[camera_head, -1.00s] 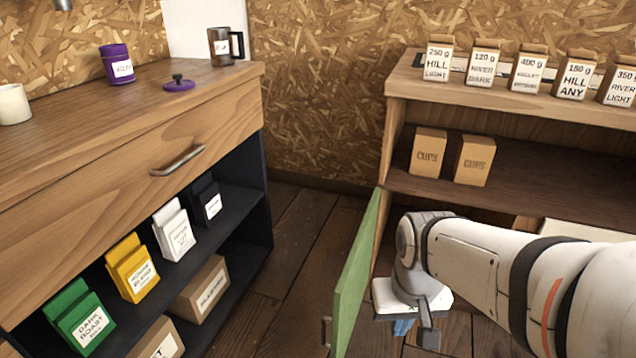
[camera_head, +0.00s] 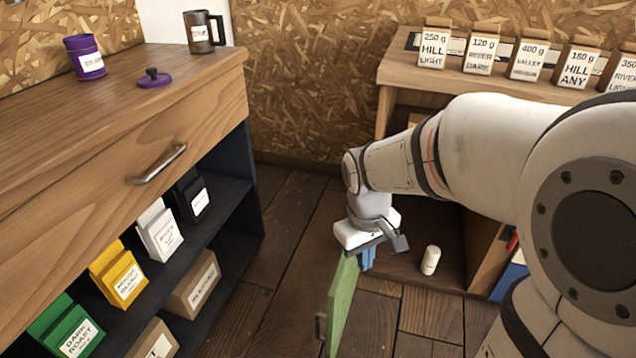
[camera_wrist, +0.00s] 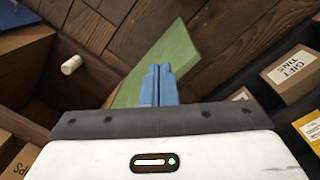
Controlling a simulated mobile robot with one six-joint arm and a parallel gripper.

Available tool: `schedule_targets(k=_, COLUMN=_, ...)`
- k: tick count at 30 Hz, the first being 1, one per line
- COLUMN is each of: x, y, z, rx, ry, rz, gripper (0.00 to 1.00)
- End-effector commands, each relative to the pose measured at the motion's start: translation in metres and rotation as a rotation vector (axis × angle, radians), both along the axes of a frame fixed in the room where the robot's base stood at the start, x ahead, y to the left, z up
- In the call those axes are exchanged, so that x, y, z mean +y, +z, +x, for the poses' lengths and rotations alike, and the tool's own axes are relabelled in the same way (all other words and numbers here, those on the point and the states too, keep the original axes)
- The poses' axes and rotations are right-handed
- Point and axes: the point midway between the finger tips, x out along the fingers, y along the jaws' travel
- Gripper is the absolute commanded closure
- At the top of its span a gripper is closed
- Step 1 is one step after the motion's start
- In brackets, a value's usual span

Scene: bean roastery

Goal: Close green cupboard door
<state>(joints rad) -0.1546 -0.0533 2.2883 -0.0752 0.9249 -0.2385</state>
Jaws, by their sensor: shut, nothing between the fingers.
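The green cupboard door (camera_head: 343,306) stands open, jutting out from the right-hand wooden cupboard (camera_head: 385,113) into the floor space. Its handle (camera_head: 320,326) is on the left face. My gripper (camera_head: 368,262) points down at the upper edge of the door, with its blue fingers shut and empty. In the wrist view the fingers (camera_wrist: 158,80) lie over the green door panel (camera_wrist: 165,60); whether they touch it I cannot tell. My arm hides much of the cupboard's front and the door's hinge side.
A small white cylinder (camera_head: 430,260) stands in the cupboard's lower part. Labelled bags (camera_head: 478,55) line its top. At left is a wooden counter (camera_head: 200,90) with a drawer handle (camera_head: 158,165) and shelves of bags and boxes. Plank floor (camera_head: 290,230) lies clear between.

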Motion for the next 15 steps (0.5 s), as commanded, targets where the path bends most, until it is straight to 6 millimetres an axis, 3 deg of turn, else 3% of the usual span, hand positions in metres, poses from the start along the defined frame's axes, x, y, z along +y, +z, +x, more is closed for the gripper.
schedule_targets(k=1, x=0.015, y=0.008, z=0.018, rx=0.029, ry=0.1, rz=-0.017, gripper=1.0)
schedule_targets(k=6, x=0.064, y=-0.001, z=0.064, rx=0.103, ry=0.418, rz=-0.068, gripper=1.0)
schedule_targets(k=12, x=0.108, y=-0.02, z=0.093, rx=0.166, ry=0.672, rz=-0.11, gripper=1.0)
schedule_targets(k=15, x=0.12, y=-0.027, z=0.098, rx=0.181, ry=0.735, rz=-0.119, gripper=1.0)
